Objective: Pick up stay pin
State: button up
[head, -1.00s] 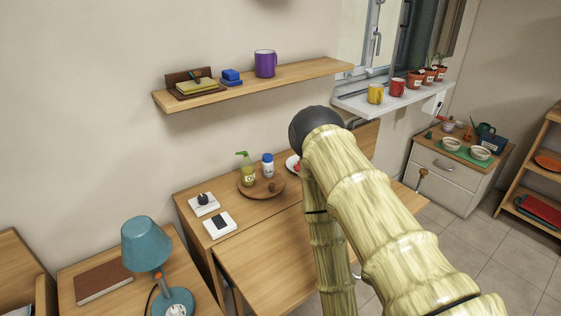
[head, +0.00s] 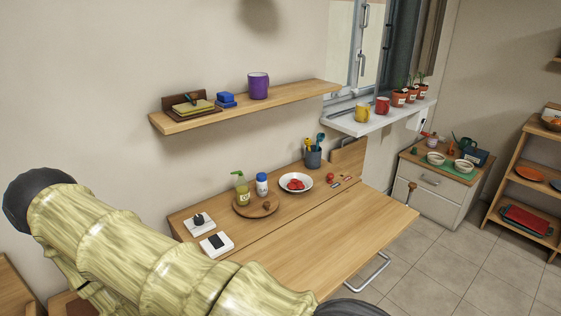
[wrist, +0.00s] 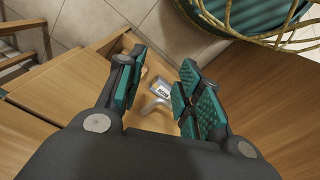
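My gripper (wrist: 158,76) is open in the wrist view, with its teal-padded fingers apart and nothing held between them. Beyond the fingertips, in the gap, lies a small grey piece with a white and yellow label (wrist: 160,88). A pale, bent piece (wrist: 152,104) lies just below it. I cannot tell whether either one is the stay pin. Both sit in or against a wooden recess. In the head view my gripper is out of sight, and no stay pin can be made out with certainty.
In the head view, a wooden desk (head: 330,235) carries a round tray (head: 244,206), a white plate (head: 308,187) and a cup of tools (head: 313,158). A metal bar (head: 372,272) shows under its front. A basket (wrist: 240,18) is at the wrist view's upper right.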

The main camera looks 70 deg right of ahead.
aim_at(331, 175)
jog(key=u, duration=0.05)
jog(key=k, duration=0.9)
jog(key=z, duration=1.25)
